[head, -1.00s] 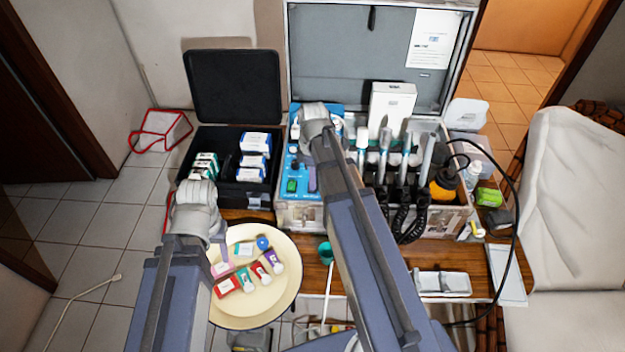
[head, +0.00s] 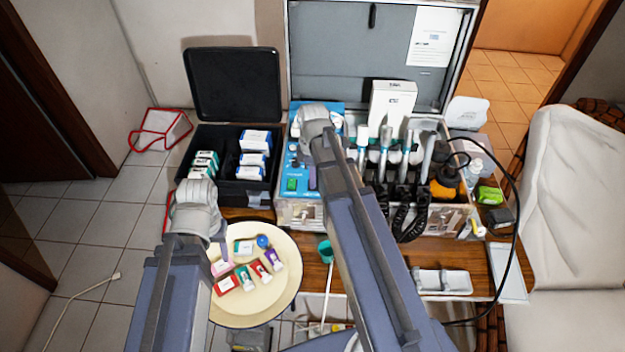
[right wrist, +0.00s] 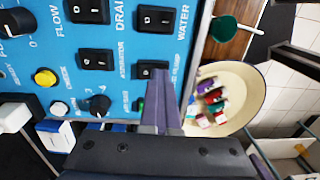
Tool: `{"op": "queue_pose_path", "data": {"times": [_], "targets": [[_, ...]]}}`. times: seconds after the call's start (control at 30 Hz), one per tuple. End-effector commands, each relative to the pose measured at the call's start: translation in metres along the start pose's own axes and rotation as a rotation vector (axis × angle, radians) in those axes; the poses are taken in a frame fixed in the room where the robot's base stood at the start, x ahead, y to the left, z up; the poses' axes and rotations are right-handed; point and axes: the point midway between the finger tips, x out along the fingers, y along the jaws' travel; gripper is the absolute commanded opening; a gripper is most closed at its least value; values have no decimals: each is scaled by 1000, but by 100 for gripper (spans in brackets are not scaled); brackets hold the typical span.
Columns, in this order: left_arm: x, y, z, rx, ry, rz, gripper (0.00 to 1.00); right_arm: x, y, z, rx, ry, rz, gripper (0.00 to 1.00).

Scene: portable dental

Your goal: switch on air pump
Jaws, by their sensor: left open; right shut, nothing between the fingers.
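The blue control panel (head: 300,165) is in the open case and fills much of the right wrist view (right wrist: 115,60). It carries several black rocker switches, among them one labelled WATER (right wrist: 157,18) and one labelled ASPIRATOR (right wrist: 96,60). A green part (right wrist: 140,103) shows beside the fingers. My left gripper (head: 222,240) is open and empty above the round tray.
The round cream tray (head: 232,306) with small packs stands below my left gripper. A black case (head: 232,88) with boxes is left of the panel. Dental handpieces (head: 385,150) and coiled cables (head: 405,222) fill the right of the case. A green cup (head: 325,250) is at the table front.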

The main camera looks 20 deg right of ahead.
Motion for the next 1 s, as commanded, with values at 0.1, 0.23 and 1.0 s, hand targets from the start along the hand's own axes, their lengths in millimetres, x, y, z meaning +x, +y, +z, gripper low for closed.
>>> {"op": "queue_pose_path", "data": {"times": [0.1,0.23,1.0], "targets": [[-2,0,0,0,0,0,50,-3,8,0,0,0,2,0],[-3,0,0,0,0,0,50,-4,11,0,0,0,2,0],[-37,-4,2,0,0,0,50,-37,1,-11,-1,0,1,0]]}}
